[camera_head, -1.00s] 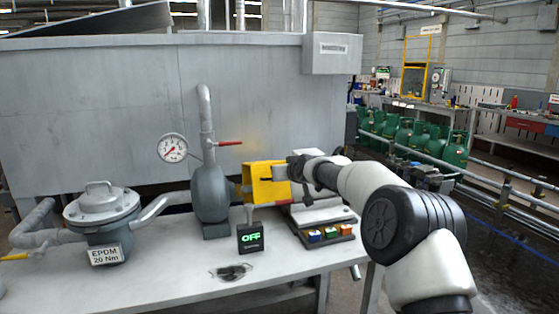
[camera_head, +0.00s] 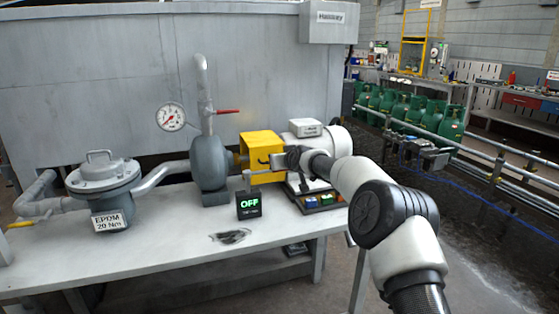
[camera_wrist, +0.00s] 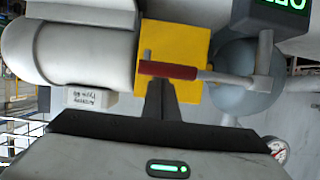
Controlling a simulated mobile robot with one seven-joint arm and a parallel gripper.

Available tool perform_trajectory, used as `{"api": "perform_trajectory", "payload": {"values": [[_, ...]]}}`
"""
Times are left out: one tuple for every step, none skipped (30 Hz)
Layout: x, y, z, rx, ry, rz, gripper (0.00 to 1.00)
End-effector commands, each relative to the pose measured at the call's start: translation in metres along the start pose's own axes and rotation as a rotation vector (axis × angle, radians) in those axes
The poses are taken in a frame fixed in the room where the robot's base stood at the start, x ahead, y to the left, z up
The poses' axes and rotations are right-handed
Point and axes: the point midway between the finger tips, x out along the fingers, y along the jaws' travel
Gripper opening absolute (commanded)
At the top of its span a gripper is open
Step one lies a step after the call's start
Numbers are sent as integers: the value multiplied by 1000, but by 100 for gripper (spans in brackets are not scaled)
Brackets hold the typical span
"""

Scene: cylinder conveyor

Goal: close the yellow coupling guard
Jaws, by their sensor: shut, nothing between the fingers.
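The yellow coupling guard (camera_head: 262,144) is a box-like cover between the grey pump (camera_head: 209,172) and the white motor (camera_head: 330,140). My gripper (camera_head: 273,161) is shut and empty at the guard's right front. In the wrist view the guard (camera_wrist: 184,45) lies behind the dark fingers (camera_wrist: 157,84), which overlap its edge. I cannot tell whether they touch it. My gripper hides part of the guard.
A red valve lever (camera_head: 228,112) sticks out above the pump and crosses over the guard in the wrist view. A small display reading OFF (camera_head: 249,204) stands in front. A button box (camera_head: 322,201) is at the right. The front left of the table (camera_head: 130,265) is clear.

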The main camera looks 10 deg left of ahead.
Motion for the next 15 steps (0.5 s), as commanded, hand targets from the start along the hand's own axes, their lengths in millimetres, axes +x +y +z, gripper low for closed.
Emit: {"api": "perform_trajectory", "payload": {"values": [[1, -1, 4, 0, -7, -2, 0], [1, -1, 4, 0, -7, -2, 0], [1, -1, 5, 0, -7, -2, 0], [1, -1, 5, 0, -8, -2, 0], [1, 0, 5, 0, -8, -2, 0], [0, 0, 4, 0, -8, -1, 0], [-2, 0, 4, 1, -8, -1, 0], [-4, 0, 4, 1, -8, -1, 0], [-7, 1, 3, 1, -7, -1, 0], [-10, 0, 3, 1, -7, -1, 0], [-13, 1, 2, 1, -6, -1, 0], [-19, 1, 1, 0, -5, 0, 0], [-24, 1, 2, 0, -6, 0, 0], [-29, 1, 1, 0, -5, 0, 0], [-36, 1, 1, 0, -5, 0, 0]]}}
